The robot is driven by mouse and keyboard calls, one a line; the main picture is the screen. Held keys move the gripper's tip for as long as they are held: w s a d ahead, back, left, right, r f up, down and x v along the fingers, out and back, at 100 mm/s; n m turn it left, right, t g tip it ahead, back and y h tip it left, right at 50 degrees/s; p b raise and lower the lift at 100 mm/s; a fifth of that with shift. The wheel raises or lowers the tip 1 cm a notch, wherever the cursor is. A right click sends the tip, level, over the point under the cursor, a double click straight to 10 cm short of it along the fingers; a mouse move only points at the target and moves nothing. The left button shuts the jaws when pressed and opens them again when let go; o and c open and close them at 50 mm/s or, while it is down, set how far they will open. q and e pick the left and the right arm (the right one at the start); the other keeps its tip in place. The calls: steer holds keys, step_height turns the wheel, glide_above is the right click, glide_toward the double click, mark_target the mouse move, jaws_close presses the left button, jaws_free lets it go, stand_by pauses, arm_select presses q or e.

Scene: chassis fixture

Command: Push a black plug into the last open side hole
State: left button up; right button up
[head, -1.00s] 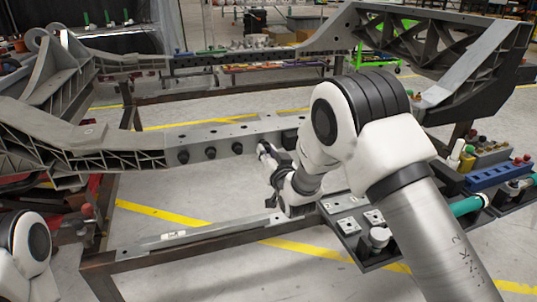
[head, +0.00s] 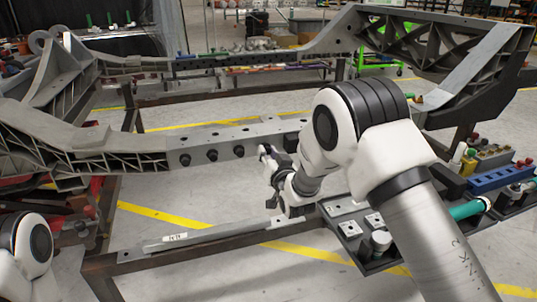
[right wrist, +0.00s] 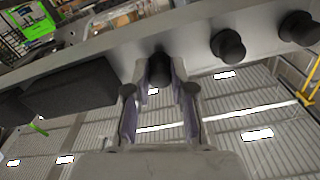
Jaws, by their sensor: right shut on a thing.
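The grey chassis side rail (head: 225,136) runs across the middle of the head view. Several black plugs sit along its near face, such as this one (head: 212,156). My right gripper (head: 264,152) is at the rail, just right of these plugs. In the right wrist view its fingers (right wrist: 160,75) are closed around the sides of a black plug (right wrist: 158,66), whose head lies against or very close to the rail face. The hole behind it is hidden, so I cannot tell how deep it sits. Two other plugs (right wrist: 228,46) (right wrist: 299,28) stick out to the right. My left gripper is out of view.
A black block (right wrist: 72,91) is on the rail left of the held plug in the right wrist view. A tray with square fittings (head: 349,228), a blue rack (head: 497,177) and a green cylinder (head: 467,209) are at the right. The floor below the rail is open.

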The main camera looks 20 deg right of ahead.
steer(key=shift+w, duration=0.55)
steer(key=o, duration=0.8)
steer(key=shift+o, duration=0.2)
steer(key=shift+s, duration=0.1)
steer(key=s+p, duration=0.1)
steer(key=s, duration=0.8)
steer(key=shift+d, duration=0.15)
steer(key=shift+f, duration=0.1)
